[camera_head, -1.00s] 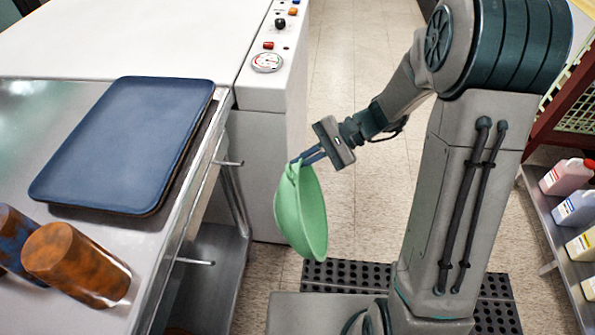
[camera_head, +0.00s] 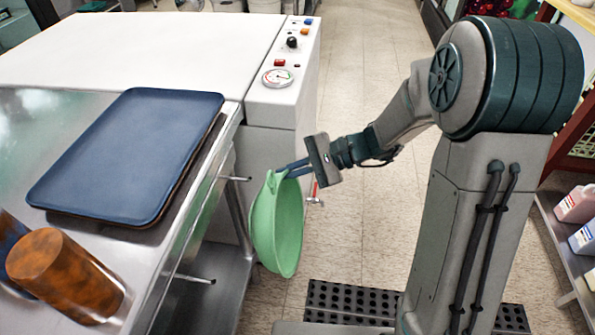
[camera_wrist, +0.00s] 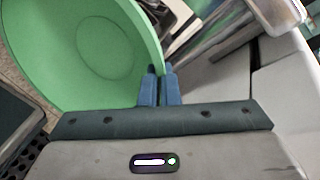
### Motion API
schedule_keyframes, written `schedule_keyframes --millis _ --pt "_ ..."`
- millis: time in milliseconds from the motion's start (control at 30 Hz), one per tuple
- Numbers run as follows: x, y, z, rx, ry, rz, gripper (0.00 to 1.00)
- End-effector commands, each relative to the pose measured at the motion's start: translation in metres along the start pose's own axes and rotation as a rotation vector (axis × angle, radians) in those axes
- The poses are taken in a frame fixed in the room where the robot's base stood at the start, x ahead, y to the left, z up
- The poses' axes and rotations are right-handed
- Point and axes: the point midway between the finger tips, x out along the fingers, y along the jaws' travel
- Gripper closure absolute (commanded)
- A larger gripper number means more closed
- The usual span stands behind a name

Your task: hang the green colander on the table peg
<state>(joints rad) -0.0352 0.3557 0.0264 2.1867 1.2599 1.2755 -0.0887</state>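The green colander (camera_head: 275,228) hangs on its side from my gripper (camera_head: 284,172), which is shut on its rim near the top. In the wrist view the colander (camera_wrist: 95,45) fills the upper left, its rim at the blue fingers (camera_wrist: 158,85). The steel table (camera_head: 75,230) has two thin pegs on its right side: an upper peg (camera_head: 236,178) and a lower peg (camera_head: 196,279). The colander is in the air just right of the upper peg, with a small gap in the picture. Whether its depth matches the peg's is hard to tell.
Blue trays (camera_head: 130,155) are stacked on the table, with brown cups (camera_head: 65,275) at its front left. A white machine (camera_head: 170,45) with a gauge stands behind. A black perforated mat (camera_head: 350,300) lies on the floor. Bottles (camera_head: 575,205) stand on a right-hand shelf.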

Motion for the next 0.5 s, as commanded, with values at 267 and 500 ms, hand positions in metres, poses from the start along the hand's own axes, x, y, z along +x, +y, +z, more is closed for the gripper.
schedule_keyframes --millis 267,500 --pt "0.016 -0.006 0.001 -0.002 0.0 0.001 1.0" --pt "0.029 -0.011 0.003 -0.001 -0.001 0.0 1.0"
